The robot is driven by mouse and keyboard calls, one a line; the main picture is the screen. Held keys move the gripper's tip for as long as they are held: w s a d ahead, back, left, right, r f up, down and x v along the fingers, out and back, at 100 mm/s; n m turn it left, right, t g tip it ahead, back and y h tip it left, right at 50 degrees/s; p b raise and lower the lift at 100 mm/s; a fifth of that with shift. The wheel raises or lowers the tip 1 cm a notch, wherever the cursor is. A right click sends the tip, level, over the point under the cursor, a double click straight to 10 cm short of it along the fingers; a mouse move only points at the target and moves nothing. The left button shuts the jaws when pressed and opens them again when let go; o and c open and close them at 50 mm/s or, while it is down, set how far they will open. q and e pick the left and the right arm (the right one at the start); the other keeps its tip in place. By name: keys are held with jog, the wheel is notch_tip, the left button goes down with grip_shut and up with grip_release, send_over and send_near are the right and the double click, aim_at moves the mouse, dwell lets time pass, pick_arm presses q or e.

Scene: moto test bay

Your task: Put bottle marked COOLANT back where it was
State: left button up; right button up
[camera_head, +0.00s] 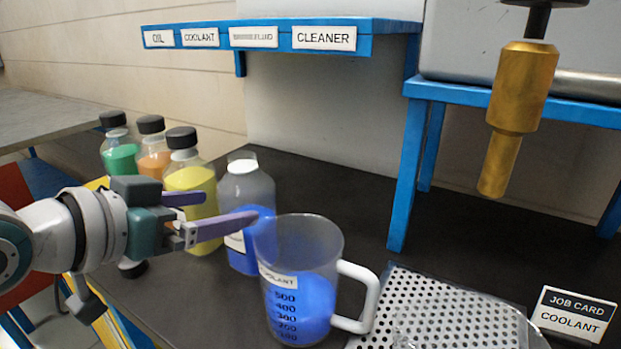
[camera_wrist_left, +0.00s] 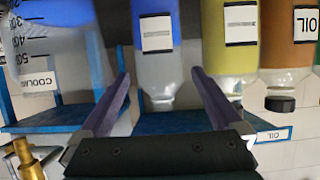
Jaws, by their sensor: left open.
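A clear bottle with blue liquid (camera_head: 262,192) and a pale top stands upright on the dark bench, just left of the jug. Its label is partly hidden and I cannot read it. My left gripper (camera_head: 229,207) is open, fingers pointing toward the bottle from the left. In the left wrist view, which is upside down, the blue bottle (camera_wrist_left: 158,72) appears between the open fingers (camera_wrist_left: 160,80); I cannot tell how deep. The shelf (camera_head: 275,23) has a COOLANT tag (camera_head: 200,37) between the OIL tag and a blurred fluid tag. My right gripper is not in view.
A jug (camera_head: 330,240) marked COOLANT, with blue liquid, stands close right of the bottle. Black-capped yellow (camera_head: 197,180), orange (camera_head: 152,162) and green (camera_head: 120,158) bottles stand behind the gripper. A perforated plate (camera_head: 430,310) and brass cylinder (camera_head: 520,100) are to the right.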

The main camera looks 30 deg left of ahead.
pick_arm(q)
jog(key=shift+v, duration=0.95)
jog(key=shift+s+d, duration=0.15)
jog(key=shift+s, duration=0.15)
jog(key=s+d+f+g, duration=0.3)
jog(key=s+d+g, duration=0.1)
jog(key=s, duration=0.4)
jog(key=s+d+f+m+g, duration=0.1)
jog(key=s+d+f+g, duration=0.2)
jog(key=s, duration=0.6)
jog(key=d+g, duration=0.2)
jog(key=shift+s+f+g+y, duration=0.35)
jog(key=shift+f+g+y, duration=0.05)
